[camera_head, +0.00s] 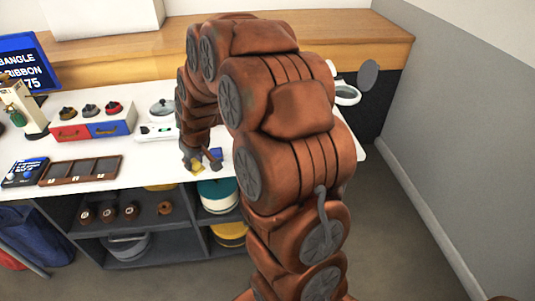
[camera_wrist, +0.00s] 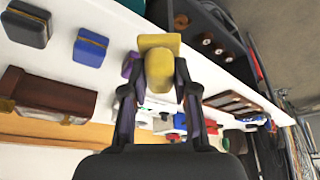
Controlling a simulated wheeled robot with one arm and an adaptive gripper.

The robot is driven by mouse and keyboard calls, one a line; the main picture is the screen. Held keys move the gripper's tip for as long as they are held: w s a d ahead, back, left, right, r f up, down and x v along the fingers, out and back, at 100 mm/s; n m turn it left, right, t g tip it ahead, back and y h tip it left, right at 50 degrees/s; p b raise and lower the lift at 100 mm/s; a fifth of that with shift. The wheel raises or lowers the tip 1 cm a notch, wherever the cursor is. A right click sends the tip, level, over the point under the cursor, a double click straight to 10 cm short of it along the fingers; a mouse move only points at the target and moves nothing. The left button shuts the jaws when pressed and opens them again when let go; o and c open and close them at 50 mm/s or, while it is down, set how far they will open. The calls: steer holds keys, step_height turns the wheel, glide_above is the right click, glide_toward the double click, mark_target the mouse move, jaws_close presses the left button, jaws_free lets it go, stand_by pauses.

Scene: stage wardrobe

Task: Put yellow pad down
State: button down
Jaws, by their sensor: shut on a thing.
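The yellow pad (camera_wrist: 159,67) is between the two fingers of my gripper (camera_wrist: 156,88) in the wrist view, and the fingers are shut on it. In the head view my gripper (camera_head: 201,160) is over the front part of the white table, with a small bit of the yellow pad (camera_head: 197,168) showing below it. I cannot tell whether the pad touches the table top. A blue pad (camera_head: 215,153) lies just right of my gripper in the head view; a blue piece (camera_wrist: 90,47) also shows in the wrist view.
The white table (camera_head: 75,188) holds a dark compartment tray (camera_head: 80,170), a red and blue drawer unit (camera_head: 93,129), a scale (camera_head: 159,117) and a sign (camera_head: 26,62). A round mirror (camera_head: 369,74) stands at right. Shelves below hold round boxes (camera_head: 217,193). My arm hides the table's middle right.

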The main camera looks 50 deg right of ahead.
steer(key=s+d+n+b, duration=0.1)
steer(key=s+d+b, duration=0.1)
steer(key=s+d, duration=0.95)
steer(key=s+d+b, duration=0.3)
steer(key=s+d, duration=0.6)
steer(key=d, duration=0.6)
steer(key=w, duration=0.5)
steer(key=w+f+p, duration=0.1)
steer(key=w, duration=0.4)
steer(key=w+a+f+p, duration=0.1)
steer(key=w, duration=0.4)
steer(key=shift+w+f+p, duration=0.1)
steer(key=shift+f+p, duration=0.45)
steer(key=shift+f, duration=1.3)
steer(key=shift+f, duration=0.2)
steer(key=c, duration=0.9)
jaws_free()
steer(key=shift+r, duration=0.15)
